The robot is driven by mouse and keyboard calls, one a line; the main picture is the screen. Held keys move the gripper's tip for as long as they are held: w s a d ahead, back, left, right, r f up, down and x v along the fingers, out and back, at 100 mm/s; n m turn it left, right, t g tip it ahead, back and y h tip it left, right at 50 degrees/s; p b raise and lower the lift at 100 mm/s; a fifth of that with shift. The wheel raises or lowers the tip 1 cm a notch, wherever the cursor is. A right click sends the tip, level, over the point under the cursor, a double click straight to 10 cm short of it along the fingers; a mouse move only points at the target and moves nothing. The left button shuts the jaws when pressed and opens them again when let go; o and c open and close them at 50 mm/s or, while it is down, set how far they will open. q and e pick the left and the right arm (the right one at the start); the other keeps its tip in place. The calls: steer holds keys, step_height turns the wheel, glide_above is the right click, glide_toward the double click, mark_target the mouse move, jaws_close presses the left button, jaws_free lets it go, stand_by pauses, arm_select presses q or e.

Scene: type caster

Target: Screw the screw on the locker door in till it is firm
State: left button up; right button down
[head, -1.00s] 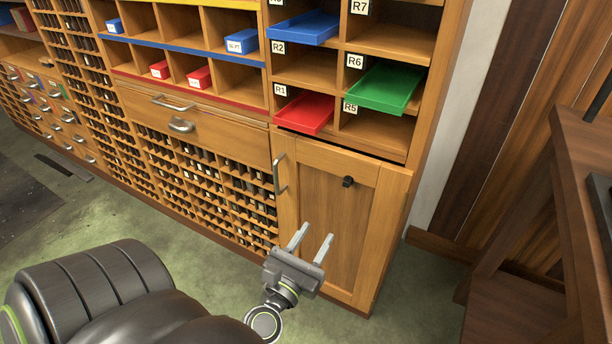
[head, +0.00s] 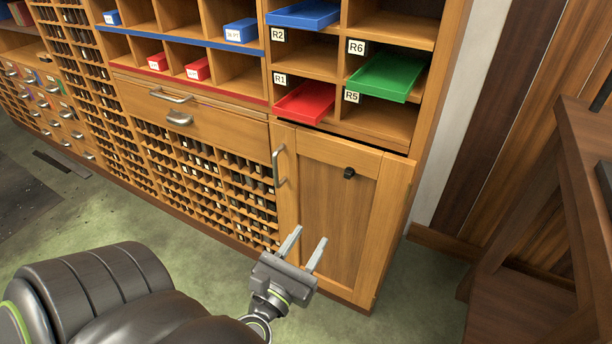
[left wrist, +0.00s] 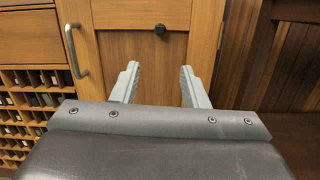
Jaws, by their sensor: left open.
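The locker door (head: 325,225) is a shut wooden panel door with a metal handle (head: 279,166) on its left side. The screw (head: 349,173) is a small black knob-like head on the upper part of the door. It also shows in the left wrist view (left wrist: 160,29), above and between the fingertips. My left gripper (head: 307,247) is open and empty, in front of the lower part of the door, below the screw and apart from it. In the left wrist view its two fingers (left wrist: 157,80) point toward the door. My right gripper is not in view.
Open compartments above the door hold a red tray (head: 305,101), a green tray (head: 386,76) and a blue tray (head: 304,14). A rack of small slots (head: 205,180) is left of the door. A brown wooden stand (head: 540,250) is at the right. Green floor (head: 420,290) is clear between.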

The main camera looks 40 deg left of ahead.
mark_target(347, 175)
arm_select(q)
steer(key=shift+o, duration=0.2)
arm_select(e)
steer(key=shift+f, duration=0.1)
